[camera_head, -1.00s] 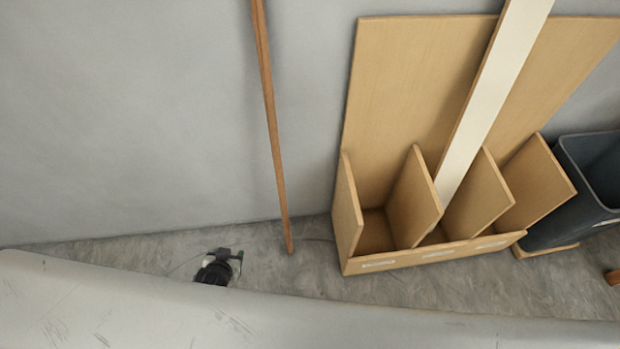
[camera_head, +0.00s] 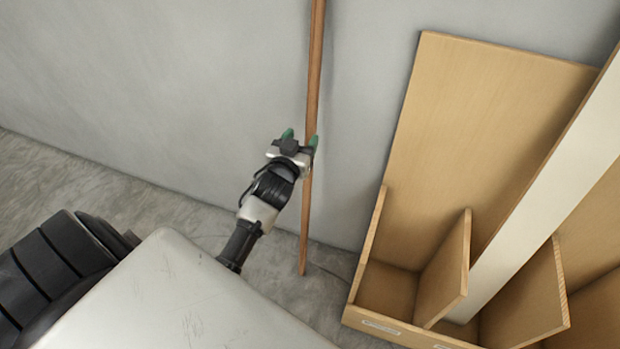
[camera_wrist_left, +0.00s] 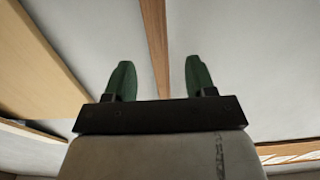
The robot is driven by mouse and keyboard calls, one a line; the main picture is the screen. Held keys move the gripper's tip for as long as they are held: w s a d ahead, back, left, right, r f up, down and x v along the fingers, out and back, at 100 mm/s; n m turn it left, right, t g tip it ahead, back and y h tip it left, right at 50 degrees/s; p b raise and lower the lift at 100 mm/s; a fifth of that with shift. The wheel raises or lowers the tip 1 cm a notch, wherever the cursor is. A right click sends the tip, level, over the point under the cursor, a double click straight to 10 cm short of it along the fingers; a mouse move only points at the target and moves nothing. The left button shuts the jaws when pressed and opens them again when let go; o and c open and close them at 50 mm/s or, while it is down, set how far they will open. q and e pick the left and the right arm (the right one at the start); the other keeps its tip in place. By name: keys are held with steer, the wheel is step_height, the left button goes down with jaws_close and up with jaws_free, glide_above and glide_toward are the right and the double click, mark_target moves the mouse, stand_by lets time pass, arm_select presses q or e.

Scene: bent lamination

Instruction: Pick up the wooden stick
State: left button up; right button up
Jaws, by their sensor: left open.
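The wooden stick (camera_head: 314,75) is long, thin and brown. It leans against the grey wall with its lower end on the floor. My left gripper (camera_head: 301,137) is open at the stick's middle height in the head view, overlapping it in the picture. In the left wrist view the stick (camera_wrist_left: 155,40) runs between the two green fingertips of the left gripper (camera_wrist_left: 161,78), with a gap on each side. Whether the stick is within finger depth I cannot tell. My right gripper is in neither view.
A wooden divided rack (camera_head: 440,130) stands against the wall to the right of the stick. A broad pale board (camera_head: 570,165) leans in it. The grey wall (camera_head: 150,80) is bare to the left, and the floor (camera_head: 60,160) there is clear.

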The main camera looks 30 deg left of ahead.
mark_target(310, 125)
arm_select(q)
steer(key=shift+w+a+r, duration=0.1)
steer(key=shift+w, duration=0.55)
steer(key=b+x, duration=0.1)
steer(key=x, duration=0.3)
steer(key=shift+w+r, duration=0.15)
steer(key=shift+w, duration=0.1)
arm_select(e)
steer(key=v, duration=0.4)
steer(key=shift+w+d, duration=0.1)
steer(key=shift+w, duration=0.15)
arm_select(q)
steer(key=shift+r, duration=0.1)
jaws_close()
